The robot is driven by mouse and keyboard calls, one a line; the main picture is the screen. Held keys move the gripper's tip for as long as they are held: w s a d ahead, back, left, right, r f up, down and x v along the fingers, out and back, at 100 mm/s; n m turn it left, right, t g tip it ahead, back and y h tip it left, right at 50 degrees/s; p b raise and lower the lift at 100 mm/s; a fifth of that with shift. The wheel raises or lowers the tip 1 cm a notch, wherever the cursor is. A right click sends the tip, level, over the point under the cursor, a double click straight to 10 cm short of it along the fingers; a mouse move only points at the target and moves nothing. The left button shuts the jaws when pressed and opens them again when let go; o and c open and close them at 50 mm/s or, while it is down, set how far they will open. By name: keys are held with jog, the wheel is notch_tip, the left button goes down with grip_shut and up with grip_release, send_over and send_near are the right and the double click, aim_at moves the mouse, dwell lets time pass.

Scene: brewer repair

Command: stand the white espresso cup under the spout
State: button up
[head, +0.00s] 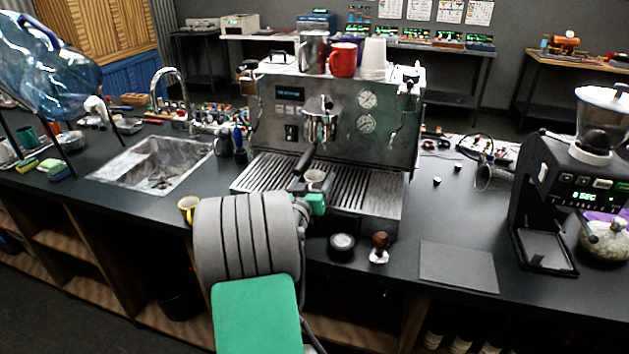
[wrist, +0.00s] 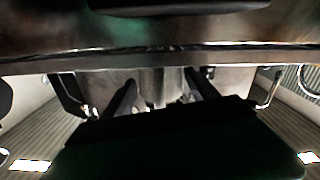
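The espresso machine (head: 335,100) stands on the counter. Its group head and spout (head: 319,128) are at the front, with a dark handle (head: 305,162) pointing down toward me. The white espresso cup (head: 316,176) is upright at the drip tray (head: 375,192), below the spout area; its lower part is hidden by my gripper (head: 315,193). In the wrist view, the two dark fingers of my gripper (wrist: 162,93) are apart, with a pale shape between them that may be the cup. I cannot tell whether they press on it or whether the cup touches the tray.
A tamper (head: 380,247) and a dark round piece (head: 341,244) sit in front of the machine. A dark mat (head: 458,266) lies right, before the grinder (head: 560,190). A sink (head: 155,165) is at left.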

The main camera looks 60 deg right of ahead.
jog(key=shift+o, duration=0.7)
